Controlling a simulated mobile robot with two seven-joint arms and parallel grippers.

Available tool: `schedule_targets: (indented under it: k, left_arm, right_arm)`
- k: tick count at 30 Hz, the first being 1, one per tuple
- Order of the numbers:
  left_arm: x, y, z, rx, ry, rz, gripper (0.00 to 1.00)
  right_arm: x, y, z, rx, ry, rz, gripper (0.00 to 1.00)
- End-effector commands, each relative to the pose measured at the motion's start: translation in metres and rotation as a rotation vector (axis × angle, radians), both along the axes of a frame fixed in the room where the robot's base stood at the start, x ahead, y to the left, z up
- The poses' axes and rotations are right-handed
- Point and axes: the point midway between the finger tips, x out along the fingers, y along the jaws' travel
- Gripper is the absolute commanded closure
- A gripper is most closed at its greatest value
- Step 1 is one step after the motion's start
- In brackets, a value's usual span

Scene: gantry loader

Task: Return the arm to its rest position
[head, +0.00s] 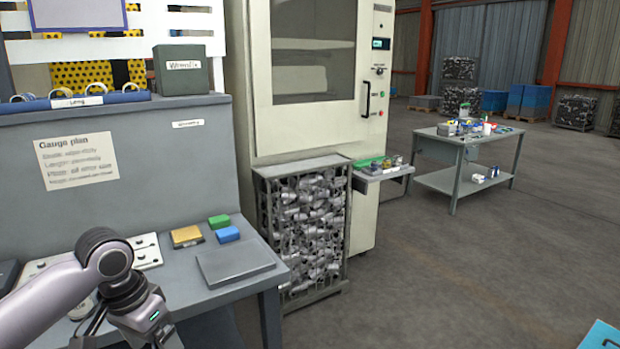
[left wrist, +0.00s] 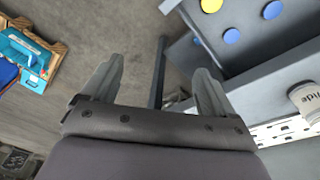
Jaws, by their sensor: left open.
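My left arm (head: 105,262) comes in from the left in the head view, bent over the front of the grey workbench (head: 262,300). Its gripper is out of sight there, below the picture's bottom edge. In the left wrist view my left gripper (left wrist: 156,88) has its two fingers spread wide apart with nothing between them. The floor and a dark table leg show behind the fingers, with grey bench parts to the right. My right arm and gripper are not in view.
Yellow, green and blue blocks (head: 219,229) and a grey plate (head: 235,264) lie on the workbench. A wire cage of metal parts (head: 308,225) stands beside it, before a cream machine (head: 310,130). A side table (head: 466,160) stands at the back right. The right floor is mostly clear.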

Motion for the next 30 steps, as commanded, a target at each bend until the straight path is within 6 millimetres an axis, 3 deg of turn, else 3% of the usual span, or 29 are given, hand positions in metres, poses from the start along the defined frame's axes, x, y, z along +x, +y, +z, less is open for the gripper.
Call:
schedule_targets:
  k: [1,6,15,23,30]
  left_arm:
    - [-0.002,-0.012,-0.018,-0.028,-0.014,-0.013,0.12]
    - [-0.006,-0.050,-0.069,-0.132,-0.113,-0.038,0.12]
    - [-0.032,-0.098,-0.140,-0.297,-0.307,-0.008,0.12]
    - [-0.070,-0.109,-0.183,-0.363,-0.481,0.076,0.12]
    - [-0.120,-0.093,-0.211,-0.331,-0.633,0.162,0.12]
  right_arm:
    - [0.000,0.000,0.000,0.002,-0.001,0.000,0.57]
    - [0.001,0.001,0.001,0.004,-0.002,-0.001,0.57]
    - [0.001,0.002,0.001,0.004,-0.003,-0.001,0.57]
    - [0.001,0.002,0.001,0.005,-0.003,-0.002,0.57]
    - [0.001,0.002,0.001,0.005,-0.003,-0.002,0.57]
